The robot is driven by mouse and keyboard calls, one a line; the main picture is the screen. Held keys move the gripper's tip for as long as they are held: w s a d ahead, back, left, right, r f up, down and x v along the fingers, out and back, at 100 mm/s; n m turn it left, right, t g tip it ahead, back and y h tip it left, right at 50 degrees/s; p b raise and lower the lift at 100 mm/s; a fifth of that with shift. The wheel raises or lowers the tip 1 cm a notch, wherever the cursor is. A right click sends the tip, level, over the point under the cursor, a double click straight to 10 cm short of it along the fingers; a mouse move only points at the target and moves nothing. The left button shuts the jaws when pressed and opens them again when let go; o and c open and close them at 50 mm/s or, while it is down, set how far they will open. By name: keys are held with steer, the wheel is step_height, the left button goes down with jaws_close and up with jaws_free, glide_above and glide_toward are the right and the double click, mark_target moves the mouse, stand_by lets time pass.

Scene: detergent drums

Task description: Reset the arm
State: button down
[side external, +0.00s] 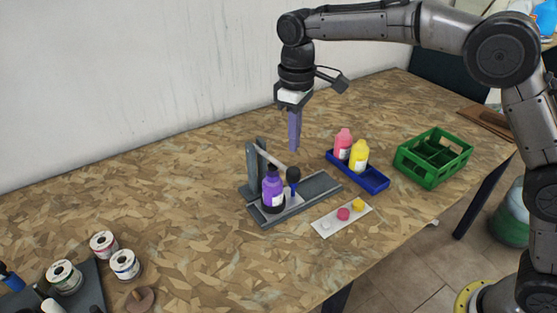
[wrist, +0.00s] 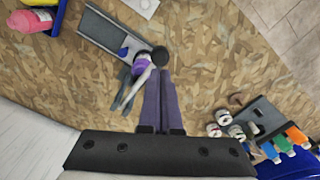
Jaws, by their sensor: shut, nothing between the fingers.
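My gripper (side external: 295,148) hangs above the table (side external: 190,185), pointing down, with its purple fingers closed together and empty. In the wrist view the fingers (wrist: 161,76) lie side by side. A purple bottle (side external: 272,189) stands upright in a grey fixture (side external: 325,186) with a post and a pale lever, in front of and below the gripper. The fixture also shows in the wrist view (wrist: 100,28), where the bottle (wrist: 143,60) is partly hidden by the lever.
Pink (side external: 342,144) and yellow (side external: 359,156) bottles stand in a blue tray (side external: 372,183). A white strip (side external: 325,228) holds coloured caps. A green crate (side external: 433,157) stands at right. Several spools (side external: 103,244) sit at lower left. The table's left middle is clear.

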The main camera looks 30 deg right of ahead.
steer(key=s+d+r+m+t, duration=0.15)
steer(key=s+d+r, duration=0.3)
steer(key=r, duration=0.45)
steer(key=s+d+r+m+t, duration=0.1)
steer(key=s+d+r, duration=0.15)
steer(key=s, duration=0.25)
steer(key=s+d+r+t, duration=0.1)
steer(key=s+d+r, duration=0.1)
steer(key=s+d, duration=0.3)
steer(key=s+d+f+m+t, duration=0.1)
steer(key=s+f, duration=0.4)
steer(key=s, duration=0.3)
steer(key=s+d+f+m+t, duration=0.1)
steer(key=s+d+f+m, duration=0.1)
steer(key=s+f, duration=0.4)
steer(key=shift+s+f, duration=0.15)
steer(key=shift+s, duration=1.05)
steer(key=shift+m, duration=0.25)
